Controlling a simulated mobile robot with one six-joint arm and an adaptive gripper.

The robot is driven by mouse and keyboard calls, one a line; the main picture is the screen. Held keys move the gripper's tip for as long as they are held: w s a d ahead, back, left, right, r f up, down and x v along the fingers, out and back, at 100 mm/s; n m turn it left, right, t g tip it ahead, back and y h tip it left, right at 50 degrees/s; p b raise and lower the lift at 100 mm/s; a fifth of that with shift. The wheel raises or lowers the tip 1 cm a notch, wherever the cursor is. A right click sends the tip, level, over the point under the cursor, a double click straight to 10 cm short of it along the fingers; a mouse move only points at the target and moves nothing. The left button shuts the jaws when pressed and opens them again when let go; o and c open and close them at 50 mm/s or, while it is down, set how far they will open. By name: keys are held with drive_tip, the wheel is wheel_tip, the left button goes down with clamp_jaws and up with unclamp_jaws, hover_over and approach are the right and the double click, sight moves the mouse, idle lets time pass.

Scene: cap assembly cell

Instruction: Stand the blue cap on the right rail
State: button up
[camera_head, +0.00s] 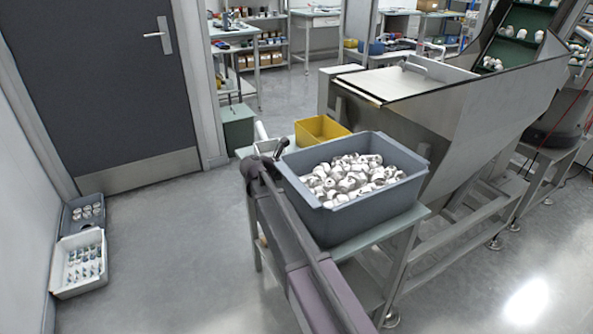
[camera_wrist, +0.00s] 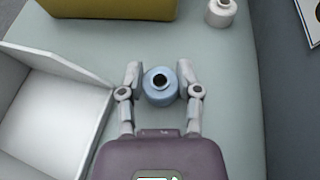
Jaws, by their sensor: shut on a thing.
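In the wrist view a blue cap (camera_wrist: 160,94) sits between the two fingers of my gripper (camera_wrist: 159,79). The fingers are shut on it from the left and right. The cap looks upright, with its dark round opening facing the camera. It is over the pale green tabletop (camera_wrist: 215,100); I cannot tell whether it touches it. In the head view my arm reaches past the left side of the grey bin, and the gripper and blue cap cannot be made out there. I cannot make out the right rail in either view.
A white cap (camera_wrist: 221,13) stands at the upper right of the wrist view. A yellow bin (camera_wrist: 110,9) is at the top, a white tray (camera_wrist: 97,120) at left. The head view shows the grey bin (camera_head: 360,222) full of white caps and a metal hopper (camera_head: 480,120) behind it.

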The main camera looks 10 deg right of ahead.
drive_tip(key=shift+f, duration=0.15)
drive_tip(key=o, duration=0.7)
drive_tip(key=shift+c, duration=0.2)
drive_tip(key=shift+r, duration=0.2)
drive_tip(key=shift+r, duration=0.1)
drive_tip(key=p+v, duration=0.4)
drive_tip(key=v, duration=0.8)
drive_tip(key=shift+p, duration=0.35)
